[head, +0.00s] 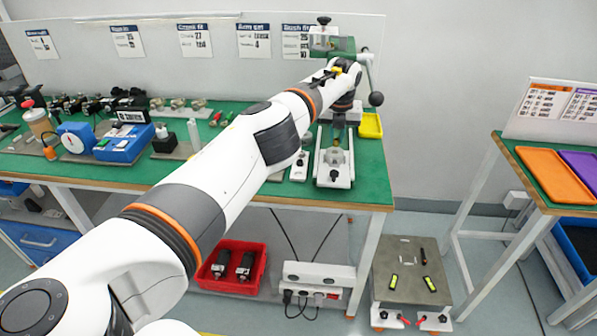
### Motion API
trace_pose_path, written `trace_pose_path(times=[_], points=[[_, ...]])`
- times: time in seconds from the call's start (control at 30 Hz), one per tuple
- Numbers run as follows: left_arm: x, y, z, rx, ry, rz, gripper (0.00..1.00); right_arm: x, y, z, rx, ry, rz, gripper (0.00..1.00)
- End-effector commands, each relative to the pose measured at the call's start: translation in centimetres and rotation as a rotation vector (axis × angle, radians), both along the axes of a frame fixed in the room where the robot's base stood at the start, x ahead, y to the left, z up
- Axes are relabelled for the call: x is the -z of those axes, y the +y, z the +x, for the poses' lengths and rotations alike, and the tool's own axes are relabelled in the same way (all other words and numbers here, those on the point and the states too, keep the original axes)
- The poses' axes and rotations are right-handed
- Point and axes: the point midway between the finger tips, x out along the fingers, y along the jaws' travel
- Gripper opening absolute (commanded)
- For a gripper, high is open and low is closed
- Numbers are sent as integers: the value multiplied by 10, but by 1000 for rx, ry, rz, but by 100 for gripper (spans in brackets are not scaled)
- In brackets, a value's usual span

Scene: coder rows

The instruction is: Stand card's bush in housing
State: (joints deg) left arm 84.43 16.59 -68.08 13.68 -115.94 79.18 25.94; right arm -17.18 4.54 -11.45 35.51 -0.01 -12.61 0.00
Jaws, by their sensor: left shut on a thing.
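My left arm crosses the view from the lower left. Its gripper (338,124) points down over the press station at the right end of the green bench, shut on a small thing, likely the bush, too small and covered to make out. Just below stands a pale metal fixture (334,175) with a round part, perhaps the housing (335,156); I cannot tell whether the held thing touches it. The bush card (297,41) hangs on the back panel; its small print is unreadable. My right gripper is not in view.
A green press (322,40) with a black ball handle (376,99) stands behind the gripper. Blue fixtures (123,144) and other parts crowd the bench's left. A red crate (232,267) sits below. A side table (540,170) stands right.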

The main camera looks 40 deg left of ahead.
Motion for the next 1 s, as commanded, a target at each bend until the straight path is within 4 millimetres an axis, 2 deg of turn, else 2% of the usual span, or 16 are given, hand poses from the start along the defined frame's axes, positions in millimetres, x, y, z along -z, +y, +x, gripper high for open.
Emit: trace_pose_path(times=[0.4, 0.73, 1.0], points=[[1, 0, 0, 0, 0, 1, 0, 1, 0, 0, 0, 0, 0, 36], [14, 1, 0, 0, 0, 1, 0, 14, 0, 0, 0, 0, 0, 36], [13, 1, 0, 0, 0, 1, 0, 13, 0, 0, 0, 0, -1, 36]])
